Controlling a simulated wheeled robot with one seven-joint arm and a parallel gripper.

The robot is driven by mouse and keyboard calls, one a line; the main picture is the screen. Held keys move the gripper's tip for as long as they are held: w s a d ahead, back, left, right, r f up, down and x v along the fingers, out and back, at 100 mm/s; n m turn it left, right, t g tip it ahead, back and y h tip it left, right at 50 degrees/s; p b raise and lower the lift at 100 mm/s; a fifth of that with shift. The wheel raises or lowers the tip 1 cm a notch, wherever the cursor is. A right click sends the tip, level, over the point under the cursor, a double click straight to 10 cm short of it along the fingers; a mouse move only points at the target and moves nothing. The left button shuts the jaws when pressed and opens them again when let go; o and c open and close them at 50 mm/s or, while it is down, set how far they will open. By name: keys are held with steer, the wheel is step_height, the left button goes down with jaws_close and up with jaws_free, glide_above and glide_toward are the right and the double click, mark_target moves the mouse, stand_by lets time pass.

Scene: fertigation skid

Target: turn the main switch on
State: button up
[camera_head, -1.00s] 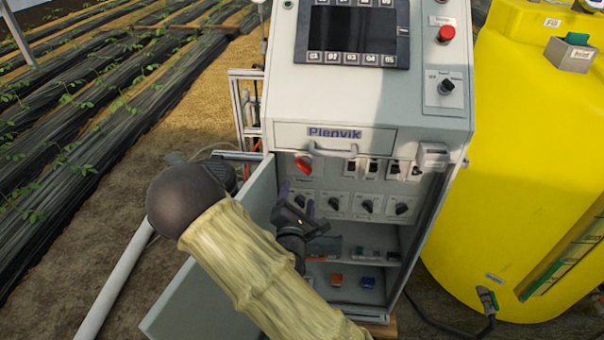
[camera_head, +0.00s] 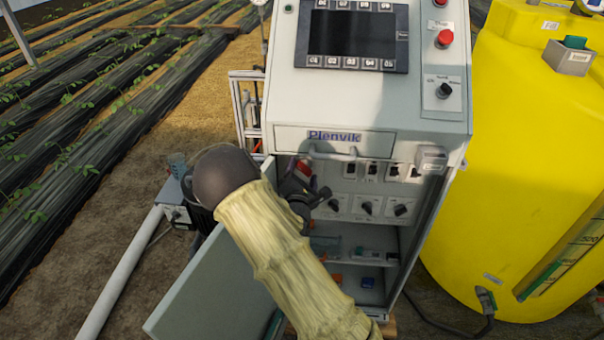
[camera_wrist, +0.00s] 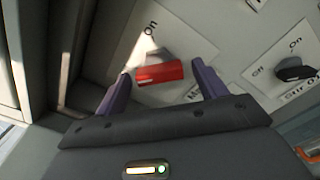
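The main switch is a red rotary handle (camera_wrist: 160,73) on a pale plate marked "On" inside the open cabinet; part of the plate's lettering is hidden. In the wrist view the handle lies between the two purple fingers of my gripper (camera_wrist: 160,86), with gaps visible on both sides. My gripper is open around it; I cannot tell whether either finger touches it. In the head view the red switch (camera_head: 304,168) shows at the upper left of the cabinet's panel, partly covered by my gripper (camera_head: 300,180).
The open cabinet door (camera_head: 215,290) hangs to the left of my arm. More black rotary switches (camera_head: 367,208) sit on the panel to the right, one close by in the wrist view (camera_wrist: 294,72). A handle (camera_head: 330,155) crosses above the panel. A yellow tank (camera_head: 530,150) stands at right.

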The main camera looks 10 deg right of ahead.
steer(key=c, duration=0.9)
steer(key=shift+m, duration=0.4)
steer(key=m+b, duration=0.2)
steer(key=m, duration=0.1)
steer(key=m+b, duration=0.2)
steer(key=m, duration=0.2)
steer(key=shift+f+m, duration=0.1)
steer(key=shift+m, duration=0.3)
steer(key=m+b, duration=0.3)
steer(key=m, duration=0.2)
steer(key=shift+b, duration=0.35)
steer(key=shift+m+b, duration=1.35)
steer(key=shift+m, duration=0.85)
steer(key=shift+s, duration=0.1)
